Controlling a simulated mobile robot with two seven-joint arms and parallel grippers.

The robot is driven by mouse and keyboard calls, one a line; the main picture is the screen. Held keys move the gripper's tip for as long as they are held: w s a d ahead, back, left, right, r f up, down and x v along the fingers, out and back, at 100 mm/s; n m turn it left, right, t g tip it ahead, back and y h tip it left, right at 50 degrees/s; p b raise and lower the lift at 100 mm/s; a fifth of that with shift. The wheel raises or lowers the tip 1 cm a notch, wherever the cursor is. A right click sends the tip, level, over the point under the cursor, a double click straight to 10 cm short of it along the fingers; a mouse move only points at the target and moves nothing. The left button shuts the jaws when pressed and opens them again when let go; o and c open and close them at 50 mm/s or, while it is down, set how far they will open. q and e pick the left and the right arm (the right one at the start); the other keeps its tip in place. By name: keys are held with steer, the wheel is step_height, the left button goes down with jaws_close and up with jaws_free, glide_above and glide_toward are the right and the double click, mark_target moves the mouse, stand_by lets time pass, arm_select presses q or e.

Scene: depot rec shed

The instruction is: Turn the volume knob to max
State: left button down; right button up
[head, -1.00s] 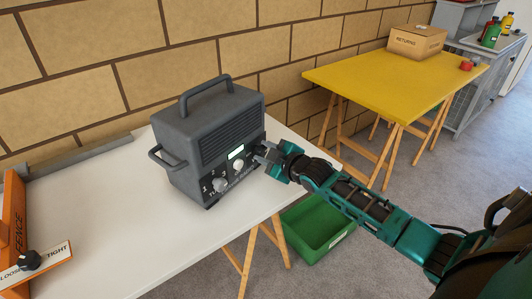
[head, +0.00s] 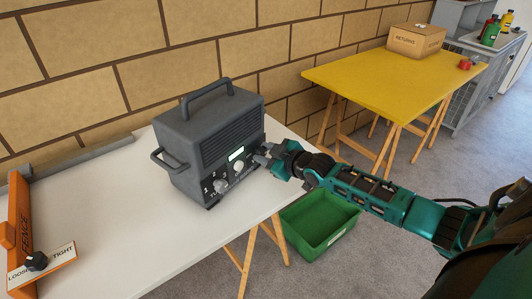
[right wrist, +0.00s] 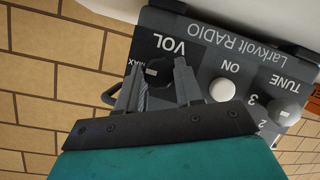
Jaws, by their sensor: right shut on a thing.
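The dark grey radio (head: 215,135) stands upright on the white table, its front facing right and toward me. My right gripper (head: 262,158) is at the right end of its front panel. In the right wrist view the panel appears upside down. The dark volume knob (right wrist: 158,73), beside the VOL label, is between the fingers of my right gripper (right wrist: 158,85), which is shut on it. A small pale mark on the knob faces the MAX label (right wrist: 140,63). The round ON button (right wrist: 222,89) and the TUNE knob (right wrist: 284,110) are to the right. My left gripper is out of view.
The white table (head: 130,220) carries an orange fence (head: 20,225) with a LOOSE/TIGHT knob (head: 37,261) at the left. A green bin (head: 320,225) sits on the floor below my right arm. A yellow table (head: 385,85) with a box (head: 416,40) stands behind. A brick wall backs the radio.

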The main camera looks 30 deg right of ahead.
steer(key=o, duration=1)
steer(key=shift+o, duration=0.2)
steer(key=shift+s, duration=0.1)
steer(key=p+v, duration=0.2)
steer(key=v, duration=1)
steer(key=shift+s+p, duration=0.35)
steer(key=shift+r, duration=0.1)
steer(key=s+a+f+m+g, duration=0.1)
steer(key=s+a+f+m, duration=0.1)
steer(key=s+a+f, duration=0.4)
steer(key=s+a+f+m+g, duration=0.2)
steer(key=s+a+f, duration=0.4)
steer(key=a, duration=0.6)
steer(key=shift+s+a+f+m, duration=0.25)
steer(key=shift+s+a+m, duration=0.15)
steer(key=shift+s, duration=0.25)
